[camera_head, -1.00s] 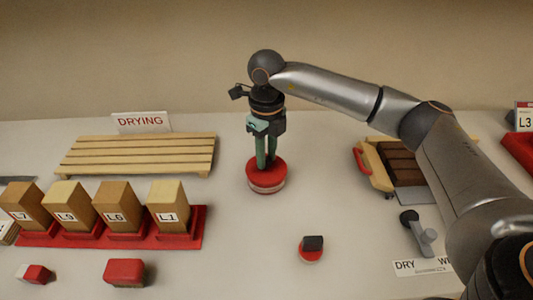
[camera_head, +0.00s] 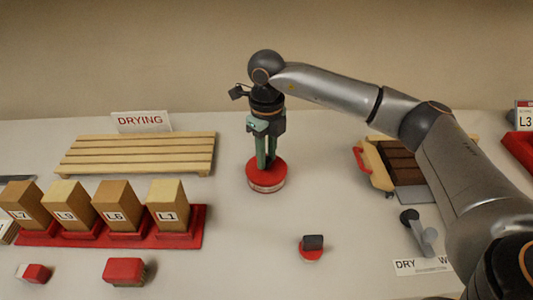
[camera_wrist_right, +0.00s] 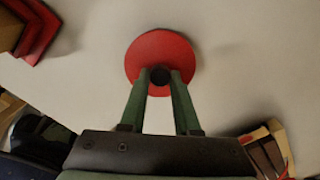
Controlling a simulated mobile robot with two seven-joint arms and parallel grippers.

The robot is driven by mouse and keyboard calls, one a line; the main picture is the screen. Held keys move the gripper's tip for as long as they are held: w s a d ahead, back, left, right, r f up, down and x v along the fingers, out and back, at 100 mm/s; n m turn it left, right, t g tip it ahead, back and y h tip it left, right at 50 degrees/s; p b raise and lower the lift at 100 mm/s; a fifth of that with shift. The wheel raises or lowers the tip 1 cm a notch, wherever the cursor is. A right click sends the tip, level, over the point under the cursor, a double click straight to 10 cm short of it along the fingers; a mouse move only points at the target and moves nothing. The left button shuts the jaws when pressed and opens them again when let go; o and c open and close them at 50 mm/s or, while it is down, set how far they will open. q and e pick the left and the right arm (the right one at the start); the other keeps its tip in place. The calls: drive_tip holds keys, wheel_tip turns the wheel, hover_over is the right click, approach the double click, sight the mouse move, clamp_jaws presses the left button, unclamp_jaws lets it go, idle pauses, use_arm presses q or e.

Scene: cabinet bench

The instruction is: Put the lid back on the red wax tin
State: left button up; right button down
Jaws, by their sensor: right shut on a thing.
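The red lid (camera_head: 262,168) is a round disc with a dark knob (camera_wrist_right: 160,76), seen from above in the right wrist view (camera_wrist_right: 145,60). My right gripper (camera_head: 266,163) points straight down, its green fingers shut on the knob. The lid is on top of the red wax tin (camera_head: 267,188), which shows only as a low side with a pale band under the lid. The lid looks level and lined up with the tin. Whether a thin gap remains between them I cannot tell. My left gripper is not in view.
A slatted wooden drying rack (camera_head: 135,155) stands to the left, behind a red tray (camera_head: 205,222) of labelled wooden blocks. A small red round thing with a dark block (camera_head: 312,245) lies in front. A brush (camera_head: 372,168) lies at right. The bench around the tin is clear.

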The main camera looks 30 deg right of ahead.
drive_tip(key=shift+c, duration=0.4)
unclamp_jaws()
idle(0.4)
drive_tip(key=shift+r+p, duration=2.35)
drive_tip(key=shift+r, duration=1.2)
drive_tip(key=shift+c, duration=0.2)
clamp_jaws()
